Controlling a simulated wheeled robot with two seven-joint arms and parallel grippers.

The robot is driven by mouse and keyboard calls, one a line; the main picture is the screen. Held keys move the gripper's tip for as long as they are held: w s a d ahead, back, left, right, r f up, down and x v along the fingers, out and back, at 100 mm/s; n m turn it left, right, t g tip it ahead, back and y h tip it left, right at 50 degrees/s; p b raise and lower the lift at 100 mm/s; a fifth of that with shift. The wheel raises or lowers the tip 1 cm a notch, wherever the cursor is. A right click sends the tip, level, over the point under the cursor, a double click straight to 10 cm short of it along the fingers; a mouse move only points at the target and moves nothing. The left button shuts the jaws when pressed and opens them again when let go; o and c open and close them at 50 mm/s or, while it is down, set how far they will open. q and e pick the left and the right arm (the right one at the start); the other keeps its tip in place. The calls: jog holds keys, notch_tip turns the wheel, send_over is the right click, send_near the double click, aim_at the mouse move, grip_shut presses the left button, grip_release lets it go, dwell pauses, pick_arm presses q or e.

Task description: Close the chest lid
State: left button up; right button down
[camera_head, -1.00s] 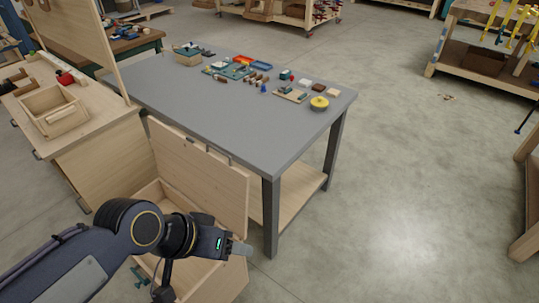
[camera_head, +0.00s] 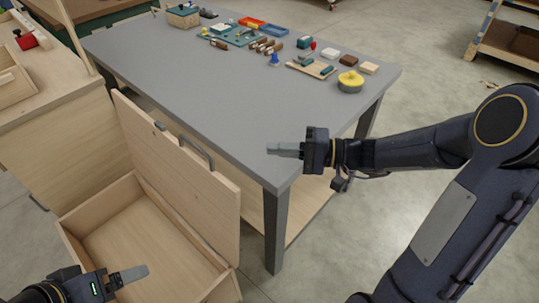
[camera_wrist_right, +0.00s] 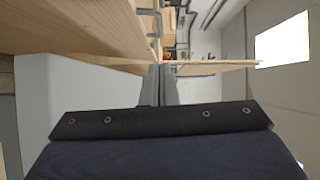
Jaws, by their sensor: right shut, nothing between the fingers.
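The light wooden chest (camera_head: 75,233) stands open on the floor in front of the table, and its inside looks empty. Its lid (camera_head: 170,158) stands upright at the table side, with a grey handle (camera_head: 197,152) near its top edge. My right gripper (camera_head: 275,149) is shut and empty, pointing left by the table's front corner, to the right of the lid and apart from it. Its shut fingers show in the right wrist view (camera_wrist_right: 162,84). My left gripper (camera_head: 140,272) is low over the chest's front part; its fingers are seen edge-on, so their opening is unclear.
The grey table (camera_head: 215,90) stands right behind the lid, with a leg (camera_head: 275,230) near the chest's right end. Small parts and a yellow-topped bowl (camera_head: 350,82) lie on its far side. A wooden cabinet (camera_head: 60,140) is at left. Open floor lies at right.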

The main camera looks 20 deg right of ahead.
jog(key=w+a, duration=0.1)
jog(key=a, duration=1)
jog(key=shift+w+f, duration=0.15)
jog(key=shift+f, duration=0.1)
